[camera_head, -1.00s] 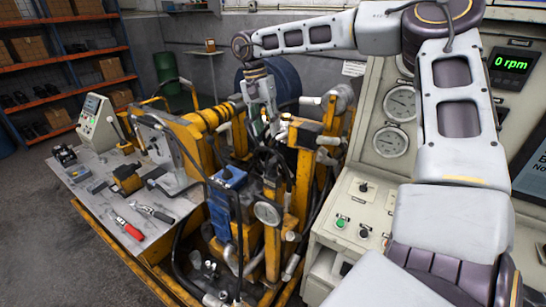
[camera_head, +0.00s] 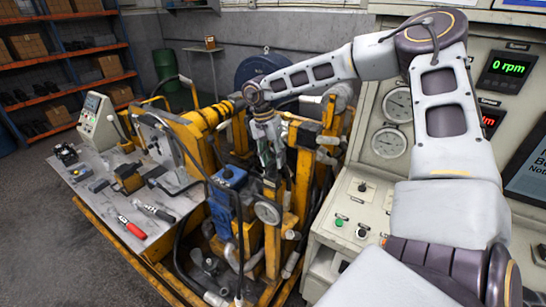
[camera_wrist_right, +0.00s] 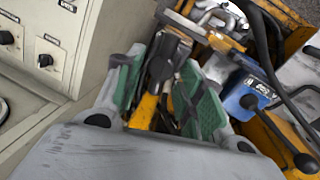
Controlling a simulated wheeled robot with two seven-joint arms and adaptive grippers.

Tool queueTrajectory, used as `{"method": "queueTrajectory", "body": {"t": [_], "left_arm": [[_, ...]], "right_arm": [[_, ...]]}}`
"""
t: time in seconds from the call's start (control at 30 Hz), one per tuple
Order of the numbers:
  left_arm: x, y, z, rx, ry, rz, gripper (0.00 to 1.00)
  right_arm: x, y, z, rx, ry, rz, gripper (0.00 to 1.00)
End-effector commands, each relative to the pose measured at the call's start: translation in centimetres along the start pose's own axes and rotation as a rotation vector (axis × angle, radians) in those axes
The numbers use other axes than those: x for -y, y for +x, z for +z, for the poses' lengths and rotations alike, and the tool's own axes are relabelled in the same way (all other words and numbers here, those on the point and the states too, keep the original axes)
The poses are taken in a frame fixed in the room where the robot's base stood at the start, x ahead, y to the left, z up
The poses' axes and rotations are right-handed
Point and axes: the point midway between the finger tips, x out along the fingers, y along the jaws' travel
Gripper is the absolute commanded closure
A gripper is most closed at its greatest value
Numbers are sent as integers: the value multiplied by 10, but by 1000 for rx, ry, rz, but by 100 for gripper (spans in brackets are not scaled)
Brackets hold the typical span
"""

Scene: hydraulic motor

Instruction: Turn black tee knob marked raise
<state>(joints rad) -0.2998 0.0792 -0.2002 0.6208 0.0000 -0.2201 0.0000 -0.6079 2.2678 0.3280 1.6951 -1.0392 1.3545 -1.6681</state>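My right gripper (camera_head: 271,165) points down over the yellow hydraulic rig, behind and right of the blue unit. In the right wrist view its two green-padded fingers (camera_wrist_right: 163,68) stand apart, with yellow and black rig parts visible between them. I cannot tell whether these parts lie between the pads or below them. The blue unit (camera_head: 228,178) has a small black knob (camera_head: 227,173) on top. It also shows in the right wrist view (camera_wrist_right: 238,108), with a small label (camera_wrist_right: 262,88) beside its black knob (camera_wrist_right: 249,101). No "raise" marking is readable. My left gripper is out of view.
A round gauge (camera_head: 268,212) and hoses crowd the rig below the gripper. A beige control panel (camera_head: 343,212) with knobs stands to the right. A workbench (camera_head: 112,205) with a red-handled tool (camera_head: 132,228) is at left. A black ball-ended lever (camera_wrist_right: 305,162) is near the blue unit.

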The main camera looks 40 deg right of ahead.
Motion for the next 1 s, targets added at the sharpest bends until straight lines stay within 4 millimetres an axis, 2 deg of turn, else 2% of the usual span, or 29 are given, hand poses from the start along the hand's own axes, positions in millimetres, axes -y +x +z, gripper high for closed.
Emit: {"method": "queueTrajectory", "body": {"t": [0.3,0.6,1.0], "left_arm": [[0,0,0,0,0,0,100],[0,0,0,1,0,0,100],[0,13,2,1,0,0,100]], "right_arm": [[0,2,0,0,0,-1,61],[0,2,0,0,0,-1,96],[0,3,0,11,58,-2,96]]}}
